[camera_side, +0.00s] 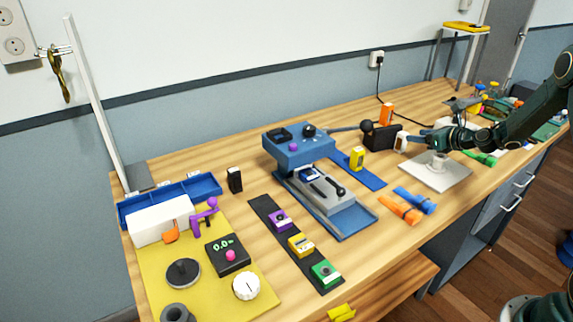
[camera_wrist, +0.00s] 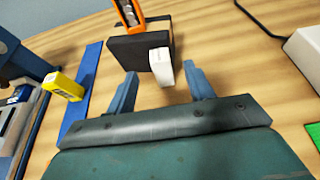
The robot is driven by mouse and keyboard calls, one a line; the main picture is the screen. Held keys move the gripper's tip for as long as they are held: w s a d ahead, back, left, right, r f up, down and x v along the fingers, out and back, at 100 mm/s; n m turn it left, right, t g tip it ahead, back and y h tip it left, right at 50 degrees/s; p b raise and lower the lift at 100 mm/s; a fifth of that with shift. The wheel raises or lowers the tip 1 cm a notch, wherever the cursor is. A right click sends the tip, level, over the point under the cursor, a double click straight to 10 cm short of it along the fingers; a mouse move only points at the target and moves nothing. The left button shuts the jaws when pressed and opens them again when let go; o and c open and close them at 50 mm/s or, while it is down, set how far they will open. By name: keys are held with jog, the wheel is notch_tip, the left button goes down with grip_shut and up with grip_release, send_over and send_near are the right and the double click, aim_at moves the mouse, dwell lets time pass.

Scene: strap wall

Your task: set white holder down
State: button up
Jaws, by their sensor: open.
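The white holder (camera_side: 401,142) is a small white block standing on the wooden table beside a dark box (camera_side: 381,136). In the wrist view the white holder (camera_wrist: 161,66) shows just ahead of and between my fingertips, with a gap on each side. My gripper (camera_side: 413,138) is open, to the right of the holder in the side view. In the wrist view my gripper (camera_wrist: 160,74) has its two blue fingers spread and nothing held between them. The lower part of the holder is partly seen, and exact contact with the dark box cannot be told.
An orange item (camera_wrist: 129,13) is at the dark box. A yellow block (camera_side: 357,158) stands on a blue strip (camera_side: 365,177). A pale plate (camera_side: 452,178) lies below my wrist. Orange and blue pieces (camera_side: 400,208) lie near the front. Bare wood lies between.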

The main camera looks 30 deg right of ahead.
jog(key=shift+x, duration=2.35)
grip_shut()
jog(key=shift+r, duration=0.1)
notch_tip(320, 180, up, 20)
